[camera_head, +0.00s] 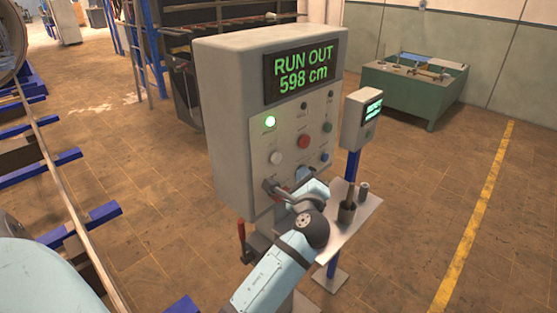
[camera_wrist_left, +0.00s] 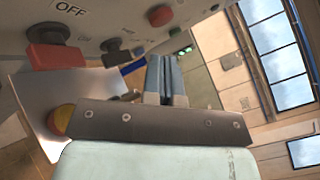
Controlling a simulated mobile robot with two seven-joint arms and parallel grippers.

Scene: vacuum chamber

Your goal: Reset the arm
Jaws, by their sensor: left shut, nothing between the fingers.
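My left arm (camera_head: 268,283) reaches up from the bottom of the head view to the lower front of a grey control cabinet (camera_head: 225,120). My left gripper (camera_head: 318,188) is small and partly covered by my wrist there. The left wrist view shows its two fingers (camera_wrist_left: 165,80) pressed together, with nothing between them. They lie beside the panel face, and I cannot tell whether they touch it. My right gripper is in neither view.
An OFF label (camera_wrist_left: 70,8) and a red knob (camera_wrist_left: 160,15) show up close. A small metal shelf (camera_head: 365,212) stands right.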

